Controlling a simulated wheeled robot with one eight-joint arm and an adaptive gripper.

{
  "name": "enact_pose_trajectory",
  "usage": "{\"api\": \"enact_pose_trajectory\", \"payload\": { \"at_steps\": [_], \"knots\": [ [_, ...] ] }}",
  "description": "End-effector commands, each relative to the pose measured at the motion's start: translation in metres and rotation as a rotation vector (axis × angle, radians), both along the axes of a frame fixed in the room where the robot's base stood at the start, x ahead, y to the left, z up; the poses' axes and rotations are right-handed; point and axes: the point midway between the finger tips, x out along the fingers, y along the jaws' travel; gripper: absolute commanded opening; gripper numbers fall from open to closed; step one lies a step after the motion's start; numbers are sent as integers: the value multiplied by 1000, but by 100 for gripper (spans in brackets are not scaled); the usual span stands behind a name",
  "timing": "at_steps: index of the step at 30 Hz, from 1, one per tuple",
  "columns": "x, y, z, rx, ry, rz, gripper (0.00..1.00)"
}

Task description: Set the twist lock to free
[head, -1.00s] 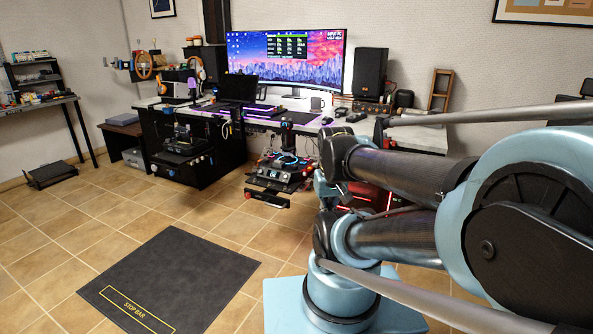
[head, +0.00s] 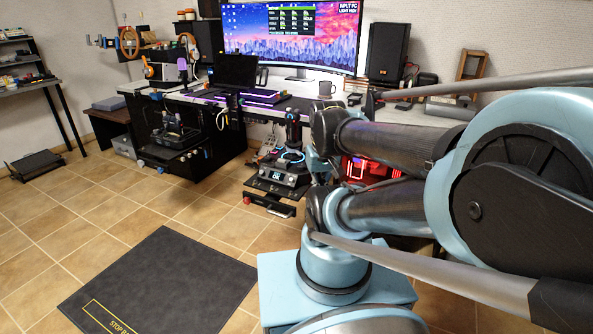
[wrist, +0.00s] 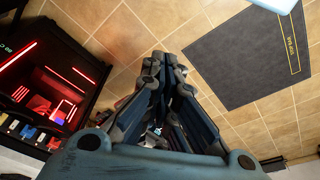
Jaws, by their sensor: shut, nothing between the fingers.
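A flight stick (head: 293,130) stands on a lit black base unit (head: 278,178) low in front of the desk, in the head view. The unit has a small display, blue-lit parts and small knobs. I cannot make out which part is the twist lock or how it is set. My gripper (wrist: 165,75) shows in the wrist view, with its fingers together and empty, pointing over the tiled floor. It is apart from the stick unit. In the head view my own arm hides the gripper and covers the area just right of the stick.
A red-lit computer case (wrist: 50,85) stands close by on the left in the wrist view. A dark floor mat (head: 155,285) lies on open tiles.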

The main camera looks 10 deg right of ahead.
Motion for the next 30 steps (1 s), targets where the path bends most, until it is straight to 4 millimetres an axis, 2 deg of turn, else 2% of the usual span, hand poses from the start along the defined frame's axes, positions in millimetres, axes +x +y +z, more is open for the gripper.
{"api": "enact_pose_trajectory", "payload": {
  "at_steps": [8, 10, 14, 20, 30],
  "knots": [
    [0, 0, 0, 0, 0, 0, 0],
    [-7, 0, 5, 0, -10, -6, 0],
    [2, 0, 13, 2, -4, -52, 0],
    [33, -3, 34, 3, 14, -208, 0],
    [103, -9, 56, -4, 35, -519, 0]
  ]
}}
